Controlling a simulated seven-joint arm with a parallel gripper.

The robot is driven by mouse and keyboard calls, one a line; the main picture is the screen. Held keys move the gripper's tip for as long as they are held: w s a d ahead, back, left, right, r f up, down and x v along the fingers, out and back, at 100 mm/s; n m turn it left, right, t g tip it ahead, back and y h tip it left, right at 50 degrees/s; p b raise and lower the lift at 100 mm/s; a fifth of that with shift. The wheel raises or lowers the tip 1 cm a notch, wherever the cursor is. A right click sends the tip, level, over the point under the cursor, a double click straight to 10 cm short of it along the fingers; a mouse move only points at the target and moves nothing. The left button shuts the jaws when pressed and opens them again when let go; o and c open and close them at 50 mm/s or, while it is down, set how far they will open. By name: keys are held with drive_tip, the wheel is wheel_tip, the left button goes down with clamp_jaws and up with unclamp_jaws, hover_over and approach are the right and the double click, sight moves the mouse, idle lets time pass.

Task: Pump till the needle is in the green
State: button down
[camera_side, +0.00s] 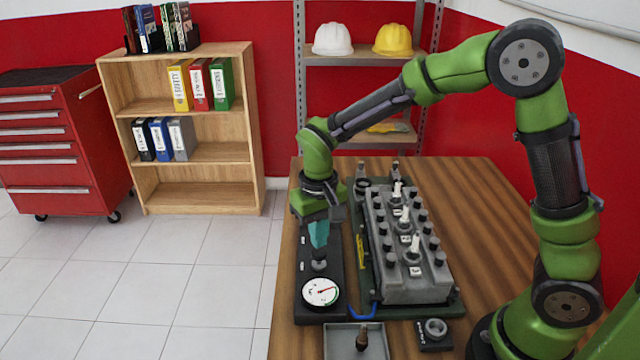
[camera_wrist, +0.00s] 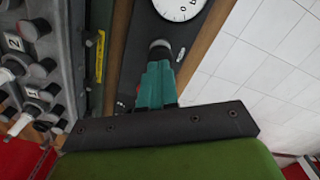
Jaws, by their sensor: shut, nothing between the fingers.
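The gauge (camera_side: 320,291) is a round white dial at the near end of a dark base (camera_side: 307,302) on the bench. Its needle looks red and points to the right; the coloured bands are too small to read surely. A grey round pump knob (camera_side: 319,265) stands on the base just behind the dial. My gripper (camera_side: 319,244) points down with its teal fingers shut and empty, directly over the knob. In the wrist view the fingers (camera_wrist: 157,68) end at the knob (camera_wrist: 160,48); I cannot tell whether they touch. The gauge (camera_wrist: 180,8) is partly cut off there.
A grey engine block (camera_side: 415,285) with numbered plugs and black knobs stands right of the base. A tray (camera_side: 340,345) with a dark-tipped part and a small black block with a ring (camera_side: 435,332) lie in front. The wooden bench (camera_side: 480,200) is clear at back right.

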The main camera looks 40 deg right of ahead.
idle(0.4)
drive_tip(key=shift+f, duration=1.6)
drive_tip(key=shift+r, duration=1.65)
drive_tip(key=shift+r, duration=2.5)
